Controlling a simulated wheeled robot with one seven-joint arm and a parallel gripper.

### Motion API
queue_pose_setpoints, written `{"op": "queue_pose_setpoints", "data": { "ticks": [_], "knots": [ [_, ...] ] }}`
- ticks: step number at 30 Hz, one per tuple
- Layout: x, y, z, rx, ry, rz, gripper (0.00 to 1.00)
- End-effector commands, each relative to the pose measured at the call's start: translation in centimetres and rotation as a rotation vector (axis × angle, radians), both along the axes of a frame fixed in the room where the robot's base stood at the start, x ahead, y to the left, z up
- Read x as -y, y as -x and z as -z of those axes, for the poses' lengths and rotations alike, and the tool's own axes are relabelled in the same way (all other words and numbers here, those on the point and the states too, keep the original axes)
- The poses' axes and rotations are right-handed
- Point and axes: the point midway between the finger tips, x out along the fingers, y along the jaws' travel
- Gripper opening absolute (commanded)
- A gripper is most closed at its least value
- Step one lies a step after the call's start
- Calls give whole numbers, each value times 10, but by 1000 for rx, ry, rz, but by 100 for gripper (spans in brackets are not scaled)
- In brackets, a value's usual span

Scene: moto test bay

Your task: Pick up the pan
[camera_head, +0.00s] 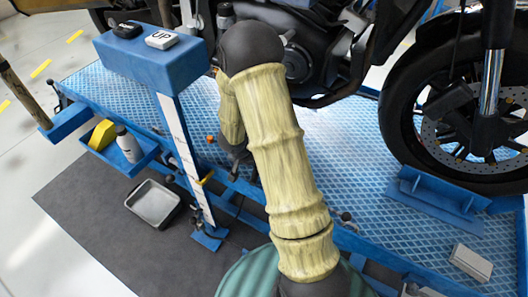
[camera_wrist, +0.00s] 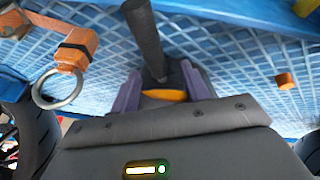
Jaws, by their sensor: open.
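A shallow grey rectangular pan (camera_head: 154,203) lies on the dark floor mat at the left in the head view. It looks empty. I do not see it in the wrist view. My gripper is largely hidden behind my arm in the head view, over the blue platform and to the right of the pan. In the wrist view my gripper (camera_wrist: 163,84) shows two purple fingers spread apart. A dark rod (camera_wrist: 146,38) shows beyond and between them; I cannot tell whether it touches them.
A blue post with a box top (camera_head: 150,62) stands between pan and gripper. A side tray (camera_head: 138,163) holds a bottle (camera_head: 128,146) and a yellow item (camera_head: 102,134). A motorcycle (camera_head: 330,45) stands on the lattice platform (camera_head: 345,150). An orange strap with ring (camera_wrist: 70,60) is near the gripper.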

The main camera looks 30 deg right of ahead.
Motion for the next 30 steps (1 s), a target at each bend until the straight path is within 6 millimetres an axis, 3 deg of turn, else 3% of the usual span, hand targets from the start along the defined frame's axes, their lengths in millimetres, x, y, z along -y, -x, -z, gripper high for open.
{"op": "queue_pose_setpoints", "data": {
  "ticks": [12,30],
  "knots": [
    [18,-7,45,0,-1,1,46],
    [19,-8,44,-1,-1,0,44]
  ]
}}
